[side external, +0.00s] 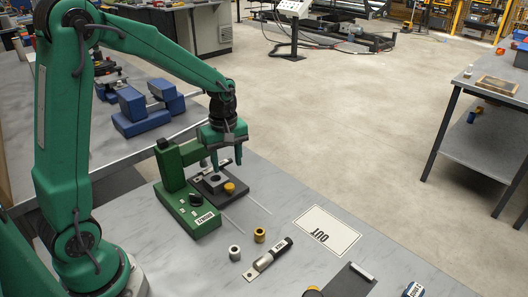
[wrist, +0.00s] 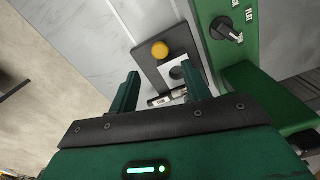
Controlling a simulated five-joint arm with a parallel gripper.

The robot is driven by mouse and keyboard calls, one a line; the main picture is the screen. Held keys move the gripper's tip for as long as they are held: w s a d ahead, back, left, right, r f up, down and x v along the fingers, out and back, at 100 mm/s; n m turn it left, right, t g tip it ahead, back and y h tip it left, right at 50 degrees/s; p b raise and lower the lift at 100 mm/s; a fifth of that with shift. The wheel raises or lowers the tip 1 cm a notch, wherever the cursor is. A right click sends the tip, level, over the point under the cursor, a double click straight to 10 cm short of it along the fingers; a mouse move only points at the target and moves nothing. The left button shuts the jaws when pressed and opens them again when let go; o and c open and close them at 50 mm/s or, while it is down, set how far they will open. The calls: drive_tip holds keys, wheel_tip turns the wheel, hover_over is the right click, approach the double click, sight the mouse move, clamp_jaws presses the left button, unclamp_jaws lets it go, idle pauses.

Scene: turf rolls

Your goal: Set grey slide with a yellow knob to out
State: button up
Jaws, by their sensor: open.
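The grey slide (side external: 208,190) is a dark flat plate at the foot of a green press (side external: 175,190), with a yellow knob (side external: 229,187) on its near right end. A lighter grey block with a round hole (side external: 215,180) sits on it. In the wrist view the slide (wrist: 147,28) and yellow knob (wrist: 160,50) lie beyond the fingertips. My gripper (side external: 226,163) is open over the slide's back part, its fingers apart and clear of the knob. It also shows in the wrist view (wrist: 161,76). A white card marked OUT (side external: 325,225) lies on the table to the right.
Two thin rods or lines (side external: 258,204) run from the slide toward the front right. A dark plate (side external: 348,281) is at the front edge. The press has a black dial (wrist: 225,28).

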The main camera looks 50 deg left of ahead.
sight(229, 186)
drive_tip(key=shift+f, duration=3.85)
drive_tip(key=shift+c, duration=0.2)
clamp_jaws()
